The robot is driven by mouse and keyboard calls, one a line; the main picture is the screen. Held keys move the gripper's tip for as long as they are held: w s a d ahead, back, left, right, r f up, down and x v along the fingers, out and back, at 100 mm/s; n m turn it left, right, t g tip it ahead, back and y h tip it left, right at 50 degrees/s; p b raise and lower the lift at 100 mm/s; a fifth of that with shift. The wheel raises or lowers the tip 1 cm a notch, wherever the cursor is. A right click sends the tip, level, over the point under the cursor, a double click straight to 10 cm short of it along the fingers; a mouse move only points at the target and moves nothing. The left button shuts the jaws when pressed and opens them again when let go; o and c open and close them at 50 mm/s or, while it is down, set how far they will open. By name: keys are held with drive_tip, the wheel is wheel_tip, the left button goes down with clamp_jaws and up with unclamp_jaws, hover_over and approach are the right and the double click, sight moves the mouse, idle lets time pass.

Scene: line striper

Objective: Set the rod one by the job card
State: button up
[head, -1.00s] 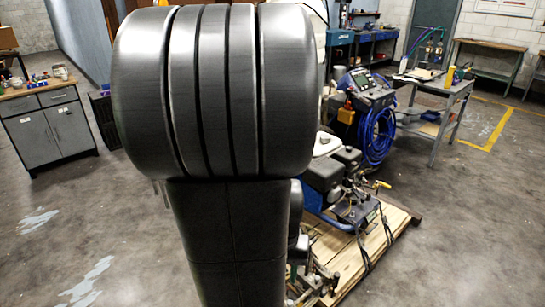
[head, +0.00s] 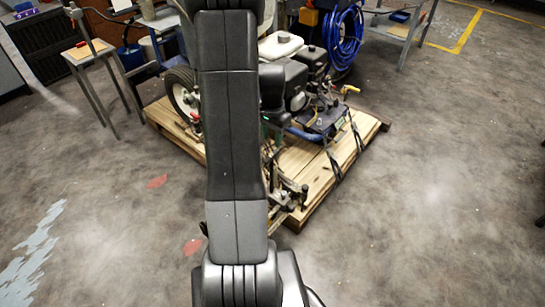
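The line striper (head: 285,75) sits on a wooden pallet (head: 330,155) in the head view, partly hidden behind my arm. It has an engine, a white-topped tank and a wheel (head: 181,92) at the left. Metal bracket parts (head: 288,190) show low beside my arm at the pallet's front edge. I cannot make out which part is rod one. No job card is readable in view. My gripper is not in view; my arm runs up the middle of the picture.
A small stand (head: 90,50) is left of the pallet. A blue hose coil (head: 344,38) hangs behind the machine. A strap (head: 332,165) crosses the pallet. The floor (head: 450,200) at the right is clear.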

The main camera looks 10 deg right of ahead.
sight(272, 155)
wheel_tip(272, 155, down, 10)
drive_tip(key=shift+r+b, duration=0.25)
drive_tip(key=shift+b, duration=0.2)
clamp_jaws()
